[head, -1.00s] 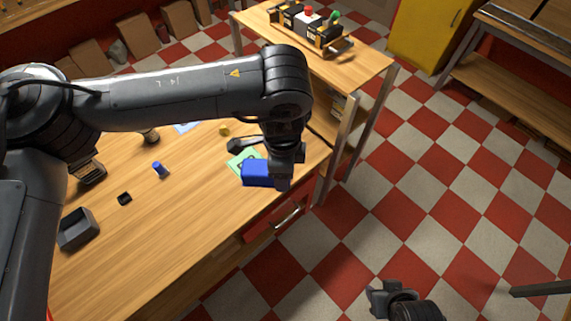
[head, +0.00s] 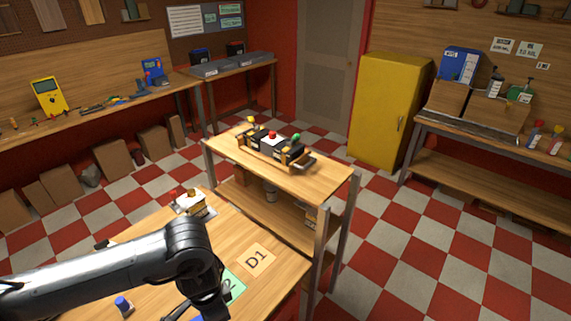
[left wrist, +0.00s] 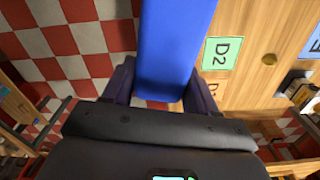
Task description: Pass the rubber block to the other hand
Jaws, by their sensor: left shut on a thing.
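The rubber block appears to be the blue block (left wrist: 175,45), which fills the top middle of the left wrist view. My left gripper (left wrist: 160,90) is shut on it, with one dark finger on each side. In the head view my left arm comes in from the left and bends down at the bottom. Only a sliver of blue (head: 198,318) shows under it at the bottom edge; the fingers are not visible there. My right gripper is not in the head view.
The wooden table has a green D2 card (left wrist: 221,54), a D1 card (head: 257,260) and a blue-capped item (head: 123,305). Behind it stands a wooden cart (head: 330,185) carrying a black device (head: 272,145). Checkered floor (head: 400,250) to the right is clear.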

